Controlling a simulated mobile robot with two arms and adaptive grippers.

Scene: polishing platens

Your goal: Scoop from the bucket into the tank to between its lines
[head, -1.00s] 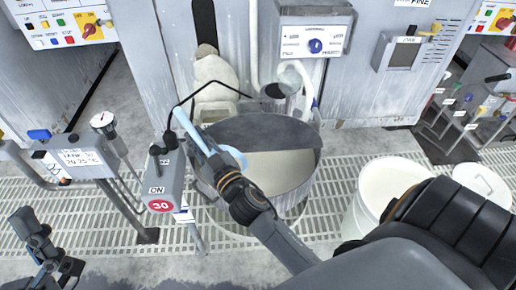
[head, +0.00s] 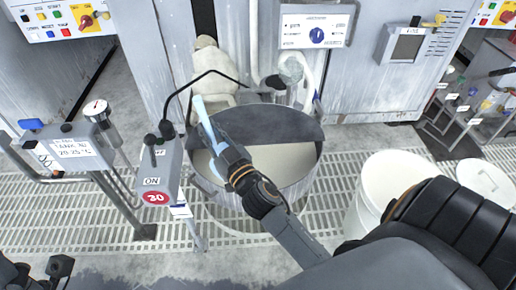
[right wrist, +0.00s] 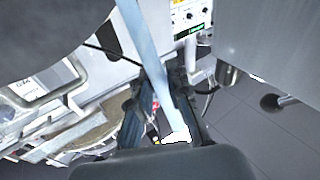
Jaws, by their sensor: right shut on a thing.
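The tank (head: 318,168) is a round grey metal vessel in the middle of the head view, with pale liquid inside and a grey half cover at its back. My right gripper (head: 218,160) is over the tank's left part, shut on the light blue handle of the scoop (head: 204,118). The handle points up and left; the scoop's bowl is not visible. The handle also shows in the right wrist view (right wrist: 145,45). The open white bucket (head: 360,213) stands right of the tank, partly behind my right arm. My left gripper (head: 58,268) shows only partly at the bottom left. The tank's lines cannot be made out.
A post with a grey box marked ON and 30 (head: 156,170) stands close left of the tank. A gauge stand (head: 75,150) is farther left. A white lidded bucket (head: 485,178) is at far right. A control panel (head: 316,28) hangs behind the tank.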

